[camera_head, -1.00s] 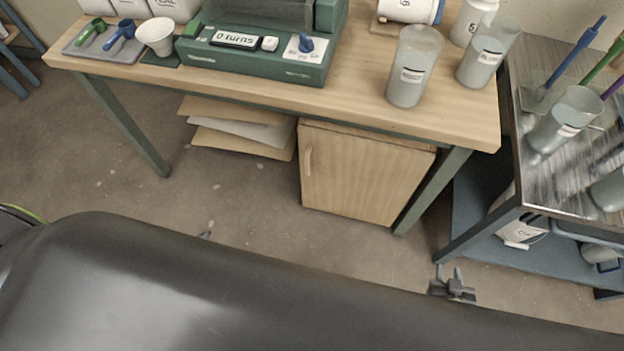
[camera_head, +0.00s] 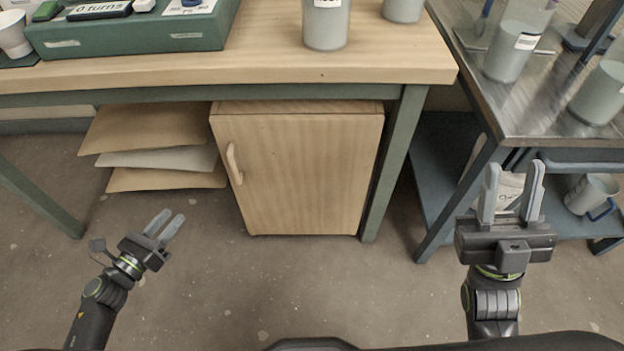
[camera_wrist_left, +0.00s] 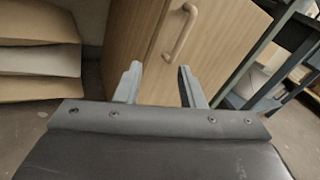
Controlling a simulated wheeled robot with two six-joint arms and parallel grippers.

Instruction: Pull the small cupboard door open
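The small wooden cupboard (camera_head: 300,170) stands under the table, its door shut. A curved wooden handle (camera_head: 234,163) is on the door's left side. My left gripper (camera_head: 171,224) is open and empty, in front of the cupboard and to the lower left of the handle. In the left wrist view the handle (camera_wrist_left: 181,34) is ahead, above the gap between the two apart fingers (camera_wrist_left: 158,82), and they do not touch it. My right gripper (camera_head: 511,192) is open and empty, right of the cupboard, in front of the metal side table.
Several flat sheets (camera_head: 150,150) lie stacked left of the cupboard. The wooden table (camera_head: 270,66) is above, with a green leg (camera_head: 397,160) right of the cupboard. A metal side table (camera_head: 535,105) stands at the right. The floor (camera_head: 290,285) before the cupboard is clear.

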